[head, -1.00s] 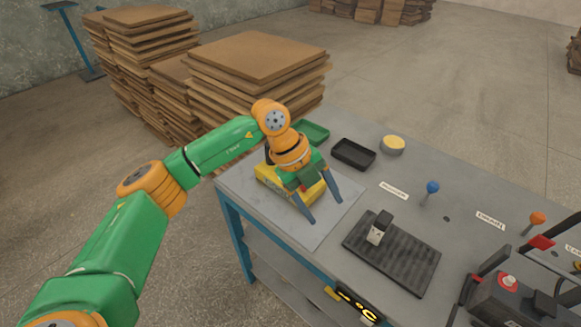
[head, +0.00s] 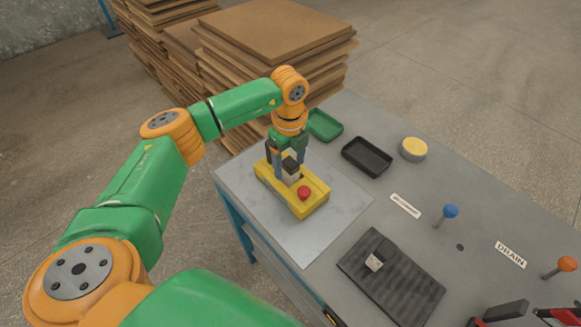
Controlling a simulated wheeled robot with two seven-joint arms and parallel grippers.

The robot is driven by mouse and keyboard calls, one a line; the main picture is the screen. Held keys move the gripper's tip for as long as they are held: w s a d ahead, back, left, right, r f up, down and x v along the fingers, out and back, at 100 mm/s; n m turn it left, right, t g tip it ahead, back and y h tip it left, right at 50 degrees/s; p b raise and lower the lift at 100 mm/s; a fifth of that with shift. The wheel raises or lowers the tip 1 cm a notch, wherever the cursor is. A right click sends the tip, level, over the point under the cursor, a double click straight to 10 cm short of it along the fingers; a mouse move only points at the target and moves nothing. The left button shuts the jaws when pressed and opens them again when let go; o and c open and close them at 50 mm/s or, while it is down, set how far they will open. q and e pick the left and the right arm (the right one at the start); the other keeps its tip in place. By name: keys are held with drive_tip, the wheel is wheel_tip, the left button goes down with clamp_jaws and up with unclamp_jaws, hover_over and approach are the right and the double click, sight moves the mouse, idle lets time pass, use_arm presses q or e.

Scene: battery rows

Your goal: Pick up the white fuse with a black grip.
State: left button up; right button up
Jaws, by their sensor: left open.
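A white fuse with a black grip (head: 291,166) stands upright at the yellow box (head: 314,204), which has a red button (head: 304,193) on top. My left gripper (head: 286,166) is open and points down over the box, its fingers beside the fuse. I cannot tell whether they touch it. My right gripper is not in view.
The yellow box stands on a light grey plate (head: 330,228) on the table. Behind are a green tray (head: 325,125), a black tray (head: 366,157) and a yellow-topped round pot (head: 413,149). Blue (head: 450,211) and orange (head: 567,264) knobs stand right. Boards are stacked behind the table.

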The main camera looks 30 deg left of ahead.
use_arm(q)
drive_tip(key=shift+w+f, duration=0.3)
drive_tip(key=shift+s+r, duration=0.1)
drive_tip(key=shift+s, duration=0.05)
clamp_jaws()
drive_tip(key=shift+r, duration=0.1)
